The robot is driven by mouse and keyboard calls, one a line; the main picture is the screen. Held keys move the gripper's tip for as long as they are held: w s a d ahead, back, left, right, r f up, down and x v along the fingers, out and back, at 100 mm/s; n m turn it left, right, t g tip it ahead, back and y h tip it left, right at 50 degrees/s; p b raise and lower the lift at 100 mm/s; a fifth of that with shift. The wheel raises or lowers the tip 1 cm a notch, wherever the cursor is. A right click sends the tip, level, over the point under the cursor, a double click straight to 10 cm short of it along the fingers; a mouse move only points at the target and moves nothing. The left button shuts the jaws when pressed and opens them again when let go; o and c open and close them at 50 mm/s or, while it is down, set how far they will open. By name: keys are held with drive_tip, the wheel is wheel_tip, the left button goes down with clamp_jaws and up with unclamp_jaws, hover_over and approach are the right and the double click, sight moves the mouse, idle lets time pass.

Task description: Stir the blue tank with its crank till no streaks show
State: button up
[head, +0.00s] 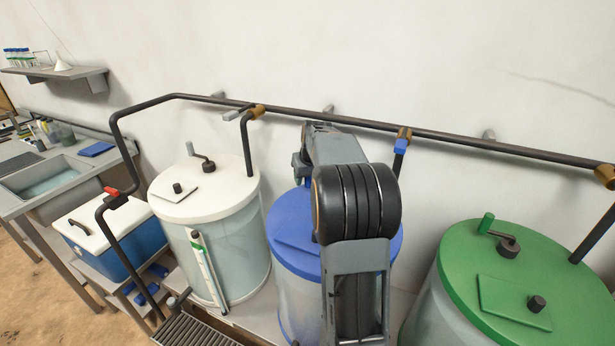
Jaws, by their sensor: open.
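The blue tank (300,300) stands in the middle of the row, with a blue lid (288,228) on a pale, see-through body. My arm crosses in front of it and covers the lid's middle and right and much of the body. The blue tank's crank is hidden behind my arm. I cannot make out streaks in the part of the body that shows. My gripper's fingers do not show; the far end of my arm is over the back of the blue lid, behind my own links.
A white-lidded tank (205,192) with a crank stands left, a green-lidded tank (460,260) with a crank right. A dark pipe (300,116) with valves runs along the wall behind. A cooler (100,227) and a sink (48,180) are at far left.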

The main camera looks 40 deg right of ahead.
clamp_jaws()
idle(0.5)
